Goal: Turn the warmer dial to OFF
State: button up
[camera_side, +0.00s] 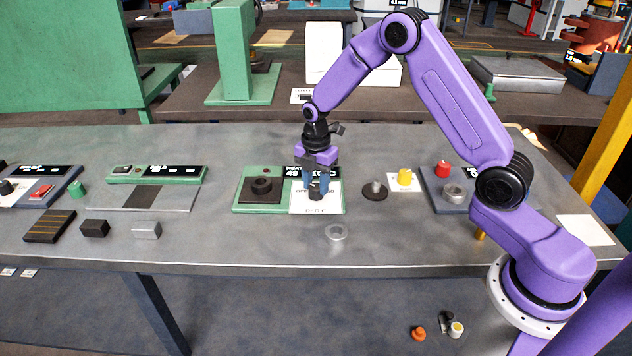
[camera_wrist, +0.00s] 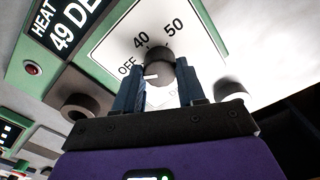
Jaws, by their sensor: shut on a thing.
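The warmer dial is a dark round knob (camera_side: 316,193) on a white scale plate (camera_side: 329,200) at the right of the green warmer unit (camera_side: 244,198). My gripper (camera_side: 317,183) points down over it, shut on the knob. In the wrist view my fingers (camera_wrist: 162,88) stand on both sides of the knob (camera_wrist: 160,66). A white mark on the knob points left, close to the OFF label and away from 40 and 50. The display (camera_wrist: 64,25) reads HEAT and 49 DE, the rest cut off. The lower knob is partly hidden by my gripper.
A dark disc with a post (camera_side: 375,190) and a yellow knob (camera_side: 404,177) stand to the right. The bench front is mostly clear.

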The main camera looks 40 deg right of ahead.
aim_at(316, 186)
jog(key=o, duration=1.1)
jog(key=shift+c, duration=0.2)
notch_tip(316, 186, up, 18)
jog(key=shift+f, duration=0.25)
jog(key=s+a+m, duration=0.2)
jog(key=s+a, duration=0.2)
jog(key=s, duration=0.5)
jog(key=s+a+m, duration=0.2)
jog(key=s+a, duration=0.3)
jog(key=s, duration=0.4)
jog(key=s+d+f+m, duration=0.1)
jog(key=s+d+m, duration=0.1)
jog(key=s, duration=0.7)
jog(key=s+d+f+m, duration=0.1)
jog(key=s+d+m, duration=0.1)
jog(key=s, duration=0.7)
jog(key=shift+f+m, duration=0.3)
jog(key=shift+f, duration=0.05)
